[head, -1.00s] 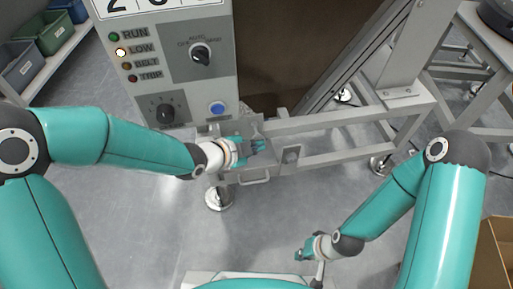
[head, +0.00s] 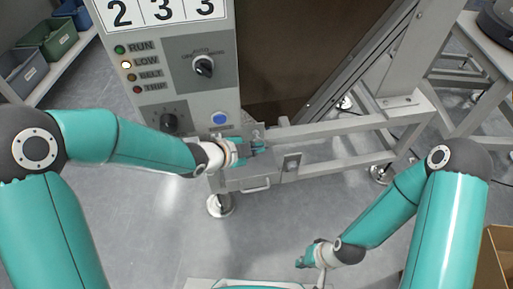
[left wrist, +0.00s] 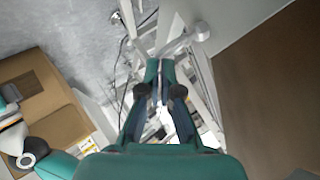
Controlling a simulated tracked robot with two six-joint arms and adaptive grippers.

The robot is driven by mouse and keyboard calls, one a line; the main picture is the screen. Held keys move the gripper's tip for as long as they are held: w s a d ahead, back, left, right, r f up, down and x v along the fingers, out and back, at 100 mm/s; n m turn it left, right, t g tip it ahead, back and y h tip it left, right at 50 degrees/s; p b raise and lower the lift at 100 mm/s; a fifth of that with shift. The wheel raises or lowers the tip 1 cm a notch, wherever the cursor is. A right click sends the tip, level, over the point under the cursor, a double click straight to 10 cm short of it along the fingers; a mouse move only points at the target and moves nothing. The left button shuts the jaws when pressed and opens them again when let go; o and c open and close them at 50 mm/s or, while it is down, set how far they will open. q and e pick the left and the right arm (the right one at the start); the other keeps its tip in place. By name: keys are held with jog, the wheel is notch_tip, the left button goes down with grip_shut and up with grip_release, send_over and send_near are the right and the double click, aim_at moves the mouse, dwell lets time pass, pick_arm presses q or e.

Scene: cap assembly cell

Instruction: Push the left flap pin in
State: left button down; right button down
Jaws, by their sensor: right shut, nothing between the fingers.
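My left gripper (head: 260,147) reaches in from the left over the grey box with a handle (head: 246,180), just below the control panel. Its fingertips also show in the left wrist view (left wrist: 159,66), close together; I cannot tell whether they are fully shut or hold something. Small metal parts (head: 258,132) show just behind the fingers. I cannot make out the left flap pin or whether the gripper touches it. My right gripper (head: 302,263) is shut and empty, low over the floor.
The control panel (head: 185,100) stands behind the left gripper, with a blue button (head: 219,118), knobs and lamps. A grey frame rail (head: 335,130) runs to the right. The floor between my arms is mostly clear.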

pick_arm(q)
jog(key=d+r+p+v, duration=0.1)
jog(key=p+v, duration=0.4)
jog(key=v, duration=0.7)
jog(key=shift+s+d+r, duration=0.45)
jog(key=shift+s+r, duration=0.05)
jog(key=shift+s, duration=0.05)
